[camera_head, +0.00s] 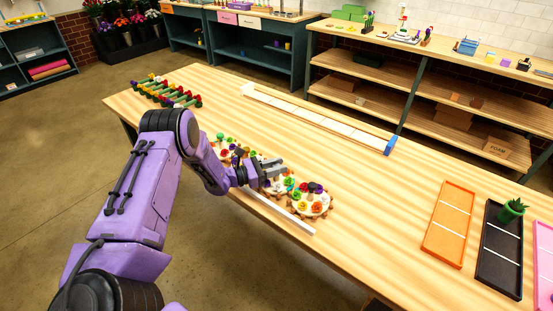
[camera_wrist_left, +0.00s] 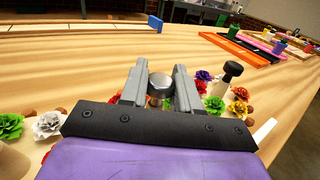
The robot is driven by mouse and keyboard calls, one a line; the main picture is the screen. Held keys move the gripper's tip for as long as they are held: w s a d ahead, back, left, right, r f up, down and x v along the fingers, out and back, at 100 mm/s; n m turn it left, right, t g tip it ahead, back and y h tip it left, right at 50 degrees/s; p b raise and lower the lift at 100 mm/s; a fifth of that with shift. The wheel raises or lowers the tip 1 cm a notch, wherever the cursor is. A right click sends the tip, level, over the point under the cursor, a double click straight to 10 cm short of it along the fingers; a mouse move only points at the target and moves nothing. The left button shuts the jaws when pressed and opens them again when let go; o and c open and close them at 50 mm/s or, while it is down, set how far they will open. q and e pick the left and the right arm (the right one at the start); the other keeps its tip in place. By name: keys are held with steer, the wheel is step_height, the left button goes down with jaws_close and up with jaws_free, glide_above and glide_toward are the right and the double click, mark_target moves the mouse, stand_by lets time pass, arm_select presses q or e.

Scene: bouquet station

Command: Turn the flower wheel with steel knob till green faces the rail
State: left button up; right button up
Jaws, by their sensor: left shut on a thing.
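The flower wheel with the steel knob (camera_head: 275,190) is the middle one of a row of flower wheels along the table's near edge, partly hidden by my gripper. My left gripper (camera_head: 279,168) is above it. In the left wrist view the round grey steel knob (camera_wrist_left: 160,84) sits between the fingers of my left gripper (camera_wrist_left: 160,88), which are shut on it. The white rail (camera_head: 280,212) runs along the near side of the wheels. I cannot tell clearly which flower of this wheel faces the rail. My right gripper is not in view.
Another flower wheel (camera_head: 311,202) stands close on the right; its black knob (camera_wrist_left: 232,70) rises beside my gripper. A further wheel (camera_head: 228,146) is on the left. A long white strip (camera_head: 315,112) lies at the back. Orange (camera_head: 450,222) and black (camera_head: 500,250) trays lie right. The middle table is clear.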

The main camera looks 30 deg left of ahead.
arm_select(q)
steer(key=shift+d+m+g+h, duration=0.2)
steer(key=shift+m+g+h, duration=0.3)
steer(key=shift+m+g, duration=0.1)
steer(key=shift+f+m+g+h, duration=0.15)
steer(key=shift+m+g+h, duration=0.15)
steer(key=shift+g+h, duration=0.15)
steer(key=shift+a+f+m+g+h, duration=0.1)
steer(key=shift+a+m+g+h, duration=0.05)
steer(key=shift+m+g+h, duration=0.3)
steer(key=m+g+h+b, duration=0.2)
steer(key=b, duration=0.1)
steer(key=shift+f+g, duration=0.1)
steer(key=shift+g, duration=0.2)
steer(key=shift+r+m+g+h+b, duration=0.3)
steer(key=shift+m+g+h+b, duration=0.55)
steer(key=shift+g+b, duration=0.45)
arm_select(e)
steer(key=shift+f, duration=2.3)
